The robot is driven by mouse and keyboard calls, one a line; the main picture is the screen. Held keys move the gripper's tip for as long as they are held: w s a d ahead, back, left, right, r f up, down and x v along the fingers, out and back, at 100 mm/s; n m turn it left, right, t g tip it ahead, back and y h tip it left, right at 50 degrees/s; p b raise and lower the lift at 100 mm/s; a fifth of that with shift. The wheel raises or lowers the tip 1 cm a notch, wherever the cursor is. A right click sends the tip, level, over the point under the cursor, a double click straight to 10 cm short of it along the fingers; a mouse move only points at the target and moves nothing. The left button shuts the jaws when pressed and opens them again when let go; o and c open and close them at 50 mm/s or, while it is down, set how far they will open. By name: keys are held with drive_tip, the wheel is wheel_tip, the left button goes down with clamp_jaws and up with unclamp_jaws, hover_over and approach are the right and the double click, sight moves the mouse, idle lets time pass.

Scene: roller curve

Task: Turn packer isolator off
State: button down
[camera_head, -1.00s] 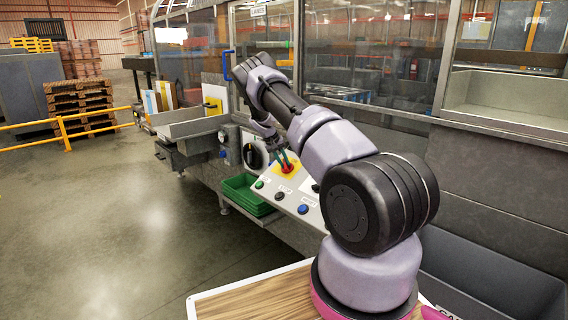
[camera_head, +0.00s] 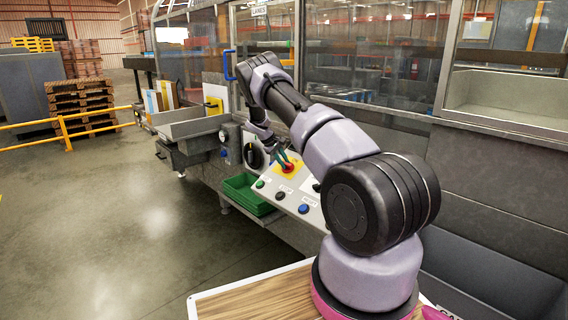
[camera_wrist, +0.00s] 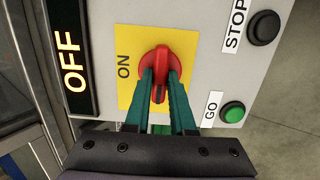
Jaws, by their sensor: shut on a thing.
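The packer isolator is a red rotary knob (camera_wrist: 160,72) on a yellow plate (camera_wrist: 128,42) marked ON. In the wrist view its bar points down, towards my gripper. My gripper (camera_wrist: 161,85) has its two teal fingers on either side of the red bar and is shut on it. A black panel (camera_wrist: 71,60) with lit orange letters OFF is left of the plate. In the head view the yellow plate and red knob (camera_head: 288,168) sit on the sloped control panel, with my gripper (camera_head: 284,161) partly covering them.
A black STOP button (camera_wrist: 263,27) and a green GO button (camera_wrist: 232,112) are right of the knob. In the head view a blue button (camera_head: 303,209) is on the panel's lower edge.

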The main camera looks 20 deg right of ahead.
idle(0.5)
drive_tip(key=c, duration=0.8)
unclamp_jaws()
drive_tip(key=shift+o, duration=0.2)
drive_tip(key=v, duration=1)
drive_tip(key=shift+a+r, duration=0.2)
drive_tip(key=shift+r, duration=0.15)
